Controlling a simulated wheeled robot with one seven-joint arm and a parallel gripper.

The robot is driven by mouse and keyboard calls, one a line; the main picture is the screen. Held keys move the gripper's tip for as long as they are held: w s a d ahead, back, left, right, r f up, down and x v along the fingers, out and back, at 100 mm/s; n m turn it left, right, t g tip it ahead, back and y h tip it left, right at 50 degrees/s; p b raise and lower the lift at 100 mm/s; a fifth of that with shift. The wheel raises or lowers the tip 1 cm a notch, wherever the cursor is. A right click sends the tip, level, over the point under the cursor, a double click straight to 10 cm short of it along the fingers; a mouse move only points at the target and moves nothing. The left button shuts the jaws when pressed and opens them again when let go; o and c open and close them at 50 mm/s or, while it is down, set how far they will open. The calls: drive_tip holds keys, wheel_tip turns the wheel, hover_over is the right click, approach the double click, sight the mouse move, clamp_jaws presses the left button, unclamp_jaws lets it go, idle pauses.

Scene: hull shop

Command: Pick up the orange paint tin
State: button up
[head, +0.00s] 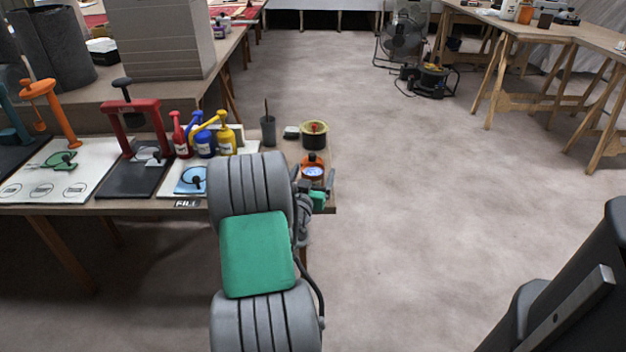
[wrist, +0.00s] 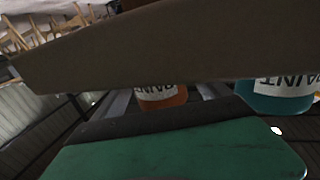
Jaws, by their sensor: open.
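The orange paint tin (head: 313,160) stands near the right end of the near workbench in the head view. In the wrist view the tin (wrist: 163,101) is upside down in the picture, with part of its white label showing. My gripper (head: 317,184) is at the bench's right end, on the near side of the tin. It is open, and the tin shows ahead between its grey fingers in the wrist view. My arm hides part of the area, and I cannot tell whether the fingers touch the tin.
A teal paint tin (wrist: 275,96) is beside the orange one in the wrist view. A dark pot with a yellowish rim (head: 314,136) and a grey cup (head: 268,130) stand behind. Paint bottles (head: 205,143) and a red press (head: 134,125) are to the left.

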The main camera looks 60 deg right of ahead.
drive_tip(key=c, duration=1.7)
drive_tip(key=shift+r, duration=0.1)
drive_tip(key=shift+c, duration=0.2)
